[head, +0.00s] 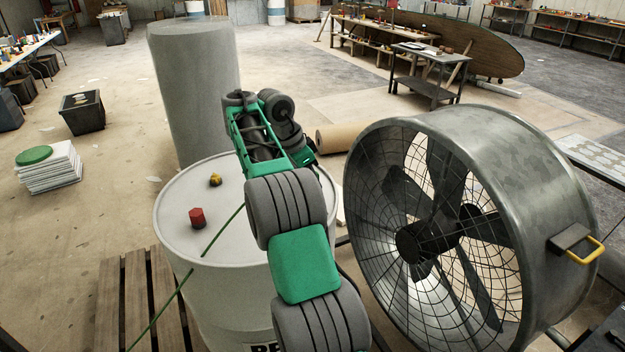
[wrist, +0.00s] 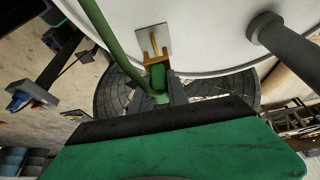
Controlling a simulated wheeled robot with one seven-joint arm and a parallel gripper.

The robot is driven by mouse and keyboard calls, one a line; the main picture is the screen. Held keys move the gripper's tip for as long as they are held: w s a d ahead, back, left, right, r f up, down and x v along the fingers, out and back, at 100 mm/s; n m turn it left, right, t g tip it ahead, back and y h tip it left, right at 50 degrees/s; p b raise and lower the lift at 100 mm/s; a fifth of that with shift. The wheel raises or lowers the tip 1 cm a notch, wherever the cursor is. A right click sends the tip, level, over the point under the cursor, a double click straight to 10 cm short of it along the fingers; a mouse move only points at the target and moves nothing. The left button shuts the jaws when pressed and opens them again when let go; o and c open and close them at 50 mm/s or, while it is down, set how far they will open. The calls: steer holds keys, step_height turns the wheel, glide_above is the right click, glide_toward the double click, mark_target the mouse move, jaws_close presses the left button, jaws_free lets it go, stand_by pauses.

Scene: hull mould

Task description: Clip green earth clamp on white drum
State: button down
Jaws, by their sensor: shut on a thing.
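The white drum (head: 225,275) stands left of centre in the head view, with a red cap (head: 197,218) and a yellow cap (head: 215,180) on its lid. In the wrist view the drum (wrist: 215,45) fills the top. The green earth clamp (wrist: 158,76) has orange jaws over a bare metal patch (wrist: 152,40) on the drum. I cannot tell whether the jaws touch it. My gripper (wrist: 161,90) is shut on the clamp. In the head view my arm hides gripper and clamp. A green cable (head: 165,305) crosses the lid towards my arm.
A big fan (head: 470,250) stands close to the right of the drum. A tall grey cylinder (head: 192,100) stands behind it, and a wooden pallet (head: 140,290) lies at lower left. A grey rod (wrist: 285,38) shows beside the patch.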

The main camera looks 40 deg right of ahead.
stand_by(0.3)
steer(key=shift+f+b, duration=1.85)
steer(key=shift+f, duration=0.15)
steer(key=c, duration=1.2)
jaws_free()
steer(key=p+v, duration=0.7)
steer(key=shift+r, duration=0.4)
steer(key=shift+a, duration=0.15)
